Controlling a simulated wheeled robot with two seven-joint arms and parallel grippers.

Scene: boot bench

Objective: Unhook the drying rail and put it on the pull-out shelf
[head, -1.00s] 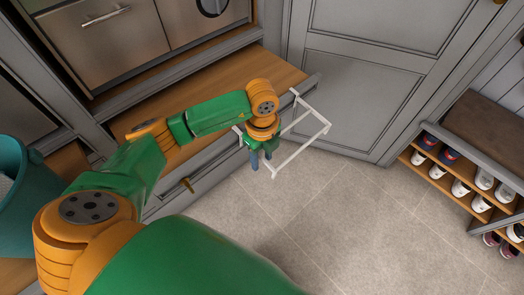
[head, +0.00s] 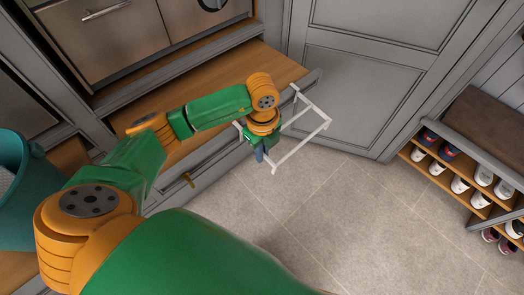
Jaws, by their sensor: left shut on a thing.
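The white drying rail (head: 301,146) is a thin rectangular frame. It hooks over the front edge of the wooden pull-out shelf (head: 285,70) and juts out over the floor. My left gripper (head: 259,155) points down at the left part of the rail and is shut on it. The wrist hides part of the rail's left arm, and the exact contact of the fingers is hard to make out. My right gripper is not in view.
A teal bucket (head: 22,190) stands at the left. A grey cabinet door (head: 350,95) is behind the rail. A shoe rack (head: 465,170) with several shoes stands at the right. The tiled floor (head: 330,215) in front is clear.

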